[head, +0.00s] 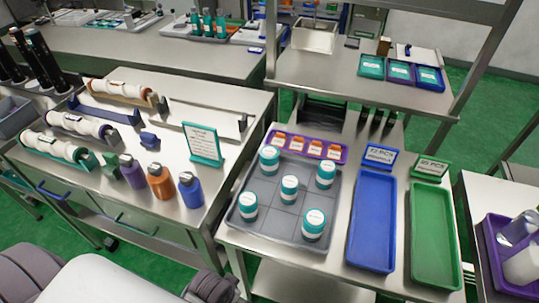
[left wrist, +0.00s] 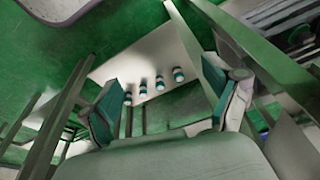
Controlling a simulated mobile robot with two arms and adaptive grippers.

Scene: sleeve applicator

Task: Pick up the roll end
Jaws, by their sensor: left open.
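I cannot tell which one is the task's roll end. My left gripper (left wrist: 163,90) shows in the left wrist view, its two teal-padded fingers wide apart with nothing between them. Jars with white and teal parts show small and far off beyond the fingers. My right gripper is not in view.
Purple, orange and blue bottles (head: 160,182) and a teal-framed sign (head: 203,144) stand near the rolls. On the centre table are a grey tray (head: 268,205) with several jars, a blue tray (head: 372,222) and a green tray (head: 436,236). A gap separates the two tables.

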